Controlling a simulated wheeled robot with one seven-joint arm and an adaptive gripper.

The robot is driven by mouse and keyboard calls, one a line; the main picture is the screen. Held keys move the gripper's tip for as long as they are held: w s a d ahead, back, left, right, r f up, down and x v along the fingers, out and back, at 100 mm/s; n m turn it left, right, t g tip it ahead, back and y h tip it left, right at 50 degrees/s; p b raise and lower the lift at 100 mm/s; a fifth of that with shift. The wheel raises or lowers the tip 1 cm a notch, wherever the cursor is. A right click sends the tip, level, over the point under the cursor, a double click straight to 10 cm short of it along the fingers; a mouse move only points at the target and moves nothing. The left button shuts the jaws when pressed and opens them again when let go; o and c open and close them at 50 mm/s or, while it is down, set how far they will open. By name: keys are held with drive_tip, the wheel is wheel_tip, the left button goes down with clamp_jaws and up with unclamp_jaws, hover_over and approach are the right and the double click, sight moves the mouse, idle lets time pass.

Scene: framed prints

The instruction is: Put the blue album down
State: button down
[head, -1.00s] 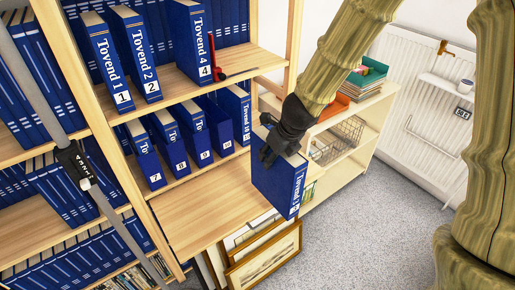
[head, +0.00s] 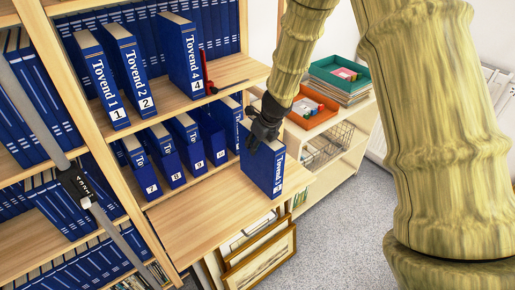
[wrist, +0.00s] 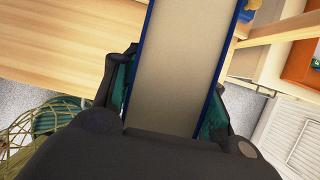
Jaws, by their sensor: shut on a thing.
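My gripper (head: 262,132) is shut on the top of a blue album (head: 270,165), holding it upright with its lettered spine facing front right. In the wrist view, the fingers (wrist: 165,100) sit on both sides of the album's pale page block (wrist: 180,60), framed by blue covers. In the head view, the album is at the right end of a wooden ledge (head: 190,225). I cannot tell whether its bottom touches the ledge. Blue albums 1 (head: 102,80), 2 (head: 130,70) and 4 (head: 183,55) stand on the shelf above, with a gap between 2 and 4.
Several albums, including 7 (head: 142,167), stand behind the ledge; its front is bare. A red object (head: 207,75) is beside album 4. Framed prints (head: 262,262) lean below. A low shelf at right holds an orange tray (head: 312,112) and a teal tray (head: 340,74).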

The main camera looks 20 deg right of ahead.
drive_tip(key=shift+s+d+x, duration=0.1)
drive_tip(key=shift+s+x, duration=0.05)
drive_tip(key=shift+x, duration=0.7)
drive_tip(key=shift+s+d+x, duration=0.15)
drive_tip(key=shift+x, duration=0.75)
drive_tip(key=shift+f, duration=0.2)
drive_tip(key=c, duration=0.8)
unclamp_jaws()
drive_tip(key=shift+d, duration=0.1)
drive_tip(key=v, duration=1.2)
drive_tip(key=shift+r, duration=0.1)
drive_tip(key=shift+a, duration=0.25)
